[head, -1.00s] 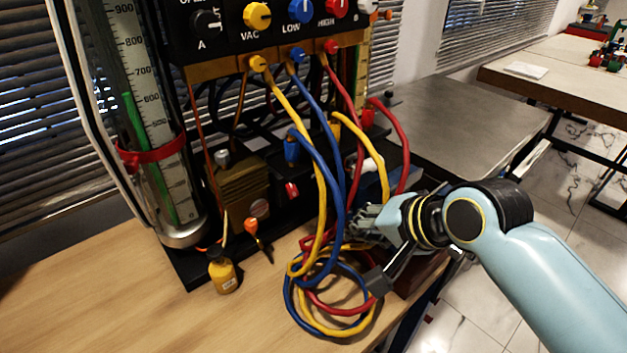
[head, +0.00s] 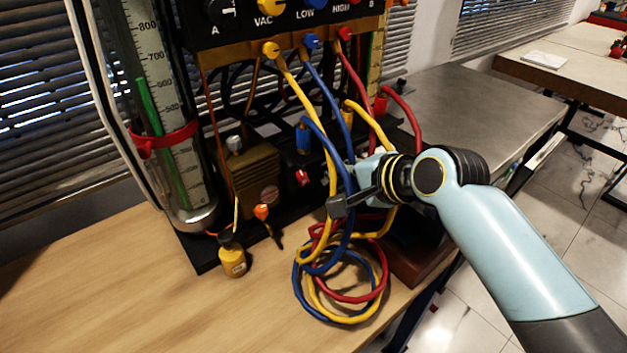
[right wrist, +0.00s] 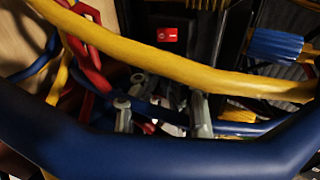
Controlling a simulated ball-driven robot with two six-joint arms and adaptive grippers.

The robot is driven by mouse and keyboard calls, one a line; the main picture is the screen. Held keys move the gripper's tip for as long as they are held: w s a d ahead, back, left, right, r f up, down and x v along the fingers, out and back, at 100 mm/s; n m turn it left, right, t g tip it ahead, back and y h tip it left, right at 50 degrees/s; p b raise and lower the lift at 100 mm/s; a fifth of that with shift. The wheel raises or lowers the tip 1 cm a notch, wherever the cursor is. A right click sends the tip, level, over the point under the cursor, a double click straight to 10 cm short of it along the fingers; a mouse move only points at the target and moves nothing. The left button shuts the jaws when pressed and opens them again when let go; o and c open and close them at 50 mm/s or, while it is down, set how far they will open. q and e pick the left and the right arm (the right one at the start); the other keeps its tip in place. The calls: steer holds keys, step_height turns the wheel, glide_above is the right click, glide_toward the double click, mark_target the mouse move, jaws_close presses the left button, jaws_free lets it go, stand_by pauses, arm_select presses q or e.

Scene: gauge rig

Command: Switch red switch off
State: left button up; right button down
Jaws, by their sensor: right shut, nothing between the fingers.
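The red switch (head: 302,178) is a small red rocker low on the black rig base, left of the hanging hoses. It also shows in the right wrist view (right wrist: 167,34), near the top, with a white mark. My right gripper (head: 354,174) is shut and empty, to the right of the switch and apart from it, among the hoses. Its fingertips are partly hidden by hoses in the head view. In the right wrist view the gripper fingers (right wrist: 163,112) are below the switch, and a yellow hose crosses between. My left gripper is not in view.
Yellow (head: 309,100), blue (head: 328,85) and red hoses (head: 357,80) hang down and coil on the wooden table (head: 130,290). A glass column (head: 165,120) stands at the left. The table's front left is clear.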

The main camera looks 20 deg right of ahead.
mark_target(306, 181)
steer(key=x, duration=0.9)
steer(key=shift+w+a+f+t+b, duration=0.15)
steer(key=shift+w+f+t+b, duration=0.2)
steer(key=shift+b, duration=0.75)
steer(key=shift+r+p, duration=0.9)
steer(key=shift+p, duration=0.1)
steer(key=shift+s, duration=0.1)
steer(key=v, duration=1.2)
